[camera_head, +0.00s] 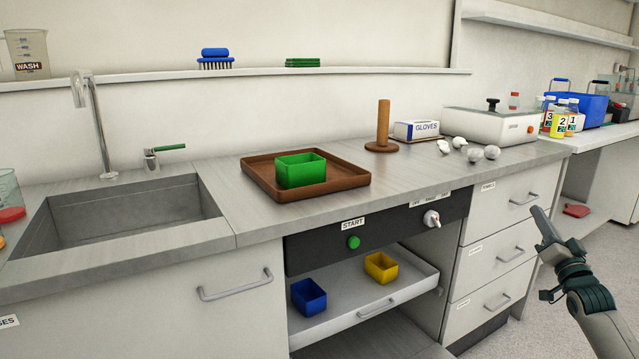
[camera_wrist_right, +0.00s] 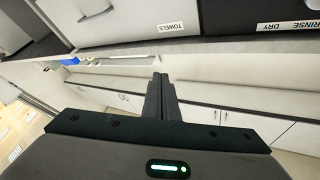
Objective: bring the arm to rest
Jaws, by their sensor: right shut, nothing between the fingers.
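My right gripper (camera_head: 541,218) is in the right part of the head view, in front of the drawers and apart from them. Its arm comes in from the lower right corner. In the right wrist view the two fingers (camera_wrist_right: 160,82) are together with nothing between them. My left gripper does not show in either view.
A counter holds a brown tray (camera_head: 352,180) with a green bin (camera_head: 301,170). A pulled-out shelf (camera_head: 335,322) carries a blue bin (camera_head: 309,297) and a yellow bin (camera_head: 381,267). Drawers (camera_head: 497,250) stand left of my right gripper. Floor (camera_head: 600,240) shows at right.

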